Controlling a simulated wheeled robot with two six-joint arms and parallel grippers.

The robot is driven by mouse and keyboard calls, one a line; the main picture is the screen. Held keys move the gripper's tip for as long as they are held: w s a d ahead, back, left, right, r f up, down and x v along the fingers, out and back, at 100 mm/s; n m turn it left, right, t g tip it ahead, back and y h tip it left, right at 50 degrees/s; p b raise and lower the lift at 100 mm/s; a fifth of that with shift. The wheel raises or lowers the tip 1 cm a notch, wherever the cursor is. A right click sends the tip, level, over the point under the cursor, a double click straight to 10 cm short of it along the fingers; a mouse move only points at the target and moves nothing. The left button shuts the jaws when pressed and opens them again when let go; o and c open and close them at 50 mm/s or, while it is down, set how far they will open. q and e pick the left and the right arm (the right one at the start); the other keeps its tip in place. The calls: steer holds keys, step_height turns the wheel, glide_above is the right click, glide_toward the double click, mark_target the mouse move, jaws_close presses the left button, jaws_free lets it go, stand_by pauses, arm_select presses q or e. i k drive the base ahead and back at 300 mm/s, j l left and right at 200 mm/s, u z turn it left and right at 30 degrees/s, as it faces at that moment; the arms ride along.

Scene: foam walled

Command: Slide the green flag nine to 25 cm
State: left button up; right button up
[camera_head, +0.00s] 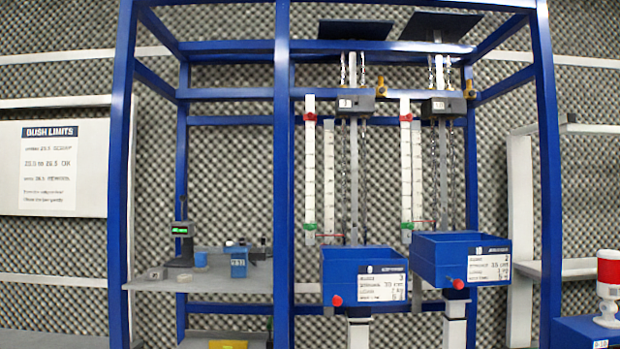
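Two vertical white scales stand in the blue frame. The left scale (310,165) carries a red flag (310,116) near its top and a green flag (310,227) near its bottom. The blue box (345,262) below it has a label that seems to start with 9, so this looks like station nine. The right scale (406,165) has its own red flag (406,117) and green flag (407,225), above a box (440,250) that seems marked 10. The scale figures are too small to read. Neither of my grippers can be made out.
Blue posts (283,180) of the frame stand in front, left of the scales. Chains hang beside both scales. Red knobs stick out from the box fronts. A grey shelf (225,283) with small items is at left, and a red-topped beacon (609,285) at right.

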mark_target(310, 227)
steer(key=i+l+u, duration=0.2)
steer(key=u, duration=0.15)
steer(key=i+l+u, duration=0.15)
steer(key=l+u, duration=0.2)
steer(key=i+l+u, duration=0.1)
steer(key=l+u, duration=0.25)
steer(key=j, duration=0.1)
